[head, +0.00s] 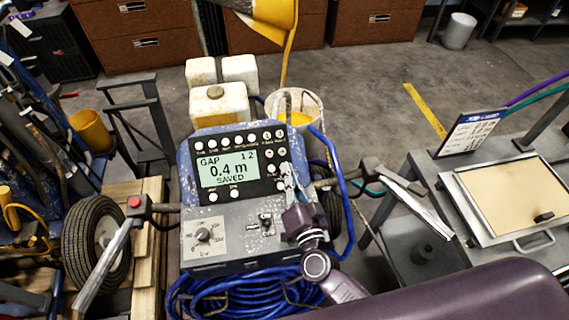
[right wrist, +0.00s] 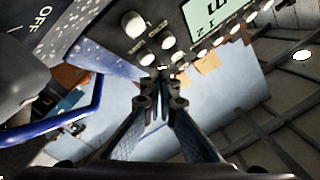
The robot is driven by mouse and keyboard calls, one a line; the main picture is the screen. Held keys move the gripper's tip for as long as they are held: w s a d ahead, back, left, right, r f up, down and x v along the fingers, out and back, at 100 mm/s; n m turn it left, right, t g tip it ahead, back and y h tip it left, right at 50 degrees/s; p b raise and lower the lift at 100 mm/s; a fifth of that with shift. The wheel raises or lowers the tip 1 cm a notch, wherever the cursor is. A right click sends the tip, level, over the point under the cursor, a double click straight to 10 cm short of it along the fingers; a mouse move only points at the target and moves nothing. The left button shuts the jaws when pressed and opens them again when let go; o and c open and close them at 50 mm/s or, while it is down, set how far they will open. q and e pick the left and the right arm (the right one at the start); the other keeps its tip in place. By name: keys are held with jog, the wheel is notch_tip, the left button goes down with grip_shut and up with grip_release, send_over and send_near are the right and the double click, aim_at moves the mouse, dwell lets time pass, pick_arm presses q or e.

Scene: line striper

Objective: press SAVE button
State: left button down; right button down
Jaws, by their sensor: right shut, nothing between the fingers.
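The line striper's control panel (head: 262,165) has a lit screen (head: 228,170) reading "GAP 1 2", "0.4 m" and "SAVED". Round white buttons line its top edge, with more below and to the right of the screen. Their small labels are too blurred for me to pick out the SAVE button. My right gripper (head: 287,171) is over the panel's right side, shut and empty. In the right wrist view its closed fingertips (right wrist: 163,76) are close to a few white buttons (right wrist: 168,41); I cannot tell whether they touch one. My left gripper is not in view.
Below the panel is a grey box with a dial (head: 203,236) and a coiled blue hose (head: 240,293). Handlebars flank the panel. A white bucket (head: 309,106) and white jugs (head: 216,108) stand behind it. A bench with a framed board (head: 510,195) is at right.

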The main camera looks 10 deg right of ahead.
jog(key=s+r+p, duration=0.2)
jog(key=r, duration=0.1)
jog(key=shift+s, duration=0.4)
jog(key=shift+f, duration=0.1)
dwell(1.4)
